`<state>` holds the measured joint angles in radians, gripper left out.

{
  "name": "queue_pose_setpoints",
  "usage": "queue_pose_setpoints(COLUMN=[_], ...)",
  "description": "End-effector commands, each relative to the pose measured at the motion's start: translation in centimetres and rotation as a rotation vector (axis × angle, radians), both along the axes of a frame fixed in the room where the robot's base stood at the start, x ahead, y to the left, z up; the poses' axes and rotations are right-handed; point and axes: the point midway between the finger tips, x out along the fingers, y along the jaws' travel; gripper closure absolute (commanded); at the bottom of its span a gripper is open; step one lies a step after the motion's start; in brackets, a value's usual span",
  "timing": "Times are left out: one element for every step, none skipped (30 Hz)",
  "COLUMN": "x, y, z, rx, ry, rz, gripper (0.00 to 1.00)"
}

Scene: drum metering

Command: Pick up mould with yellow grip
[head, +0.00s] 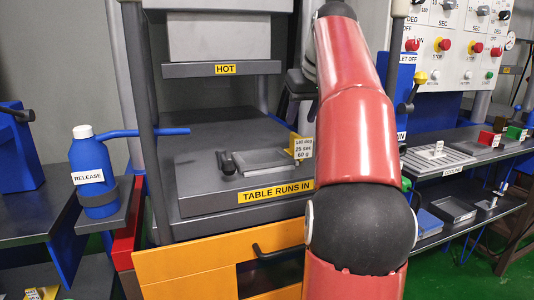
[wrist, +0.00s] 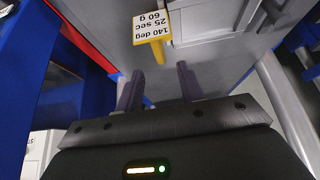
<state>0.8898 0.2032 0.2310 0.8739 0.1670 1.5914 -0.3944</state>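The mould (head: 264,161) is a flat grey tray lying on the press table (head: 200,182) in the head view. Its yellow grip (head: 299,150) is at its right end, beside a white tag reading 140 deg, 25 sec, 60 g. In the wrist view the yellow grip (wrist: 158,50) and tag (wrist: 151,24) lie just beyond my fingertips, with part of the grey mould (wrist: 203,20) to the right. My gripper (wrist: 158,74) is open, its two fingers apart with nothing between them. In the head view my red arm hides most of the gripper.
The upper press block (head: 220,69), marked HOT, hangs above the table between upright posts. A dark handle (head: 228,164) lies at the mould's left. A blue RELEASE bottle (head: 92,172) stands left. A cooling rack (head: 438,160) and shelves with trays are at right.

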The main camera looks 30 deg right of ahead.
Motion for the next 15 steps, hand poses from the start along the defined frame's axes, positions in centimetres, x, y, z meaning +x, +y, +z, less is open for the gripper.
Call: queue_pose_setpoints(x=[0.2,0.4,0.6,0.8,0.9,1.0,1.1,1.3,1.4,1.6,1.7,1.9,2.2,2.4,2.6], y=[-0.1,-0.1,-0.1,-0.2,-0.2,-0.2,-0.3,-0.4,-0.4,-0.5,-0.5,-0.6,-0.6,-0.7,-0.7], z=[-0.7,-1.1,-1.5,-1.8,-2.1,-2.5,-2.9,-3.3,-4.0,-4.5,-4.9,-5.4,-5.7,-6.0,-6.3], rx=[0.001,0.002,0.001,0.002,0.002,0.002,0.001,0.002,0.002,0.002,0.002,0.002,0.002,0.002,0.001], ry=[0.002,0.003,0.002,0.003,0.003,0.003,0.003,0.003,0.003,0.003,0.003,0.003,0.003,0.003,0.002], rz=[0.000,0.000,0.000,0.000,0.000,0.000,0.000,0.000,0.000,0.000,0.000,0.000,0.000,0.000,0.000], gripper=[0.62,0.62,0.62,0.62,0.62,0.62,0.62,0.62,0.62,0.62,0.62,0.62,0.62,0.62,0.62])
